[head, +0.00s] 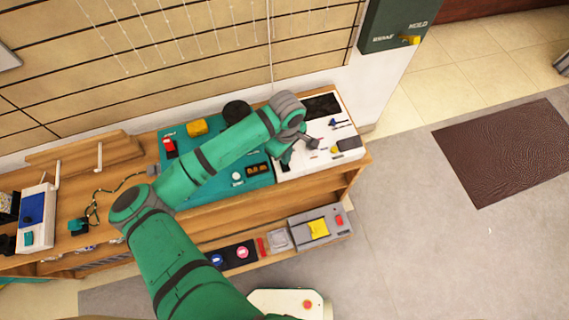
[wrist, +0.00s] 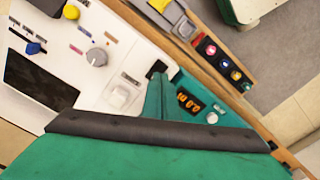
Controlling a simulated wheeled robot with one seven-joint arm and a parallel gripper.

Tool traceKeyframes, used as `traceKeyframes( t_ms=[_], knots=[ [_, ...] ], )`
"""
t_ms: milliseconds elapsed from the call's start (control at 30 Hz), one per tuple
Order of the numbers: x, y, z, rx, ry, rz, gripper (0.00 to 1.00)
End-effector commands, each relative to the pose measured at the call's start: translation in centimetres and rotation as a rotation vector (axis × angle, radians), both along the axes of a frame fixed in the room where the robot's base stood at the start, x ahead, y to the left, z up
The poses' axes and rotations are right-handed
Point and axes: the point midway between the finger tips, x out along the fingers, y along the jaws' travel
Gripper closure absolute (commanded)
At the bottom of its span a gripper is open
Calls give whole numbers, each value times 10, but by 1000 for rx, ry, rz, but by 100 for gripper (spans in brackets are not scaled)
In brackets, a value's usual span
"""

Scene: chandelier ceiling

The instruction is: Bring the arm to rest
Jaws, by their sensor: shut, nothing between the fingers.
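My green arm with grey joints reaches across the workbench (head: 215,214) in the head view. My gripper (head: 312,143) is over the white panel (head: 322,163) at the bench's right end. In the wrist view my gripper (wrist: 157,70) shows as a narrow green shape with a dark tip, shut and empty, over the border of the white panel (wrist: 75,50) and the teal panel. I cannot tell whether the tip touches the panel.
The white panel has a grey knob (wrist: 96,57) and a blue lever (wrist: 33,48). A lower shelf holds several devices. Open floor and a brown mat (head: 505,150) lie right.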

Motion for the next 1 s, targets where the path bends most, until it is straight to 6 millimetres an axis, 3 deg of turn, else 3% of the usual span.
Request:
traceKeyframes(
  t_ms=[233, 767, 1000],
  knots=[
    [0, 0, 12, 0, 0, -1, 100],
    [0, 0, 13, 0, 0, -1, 100],
    [-13, 13, -2, -42, -4, -46, 100]
  ],
)
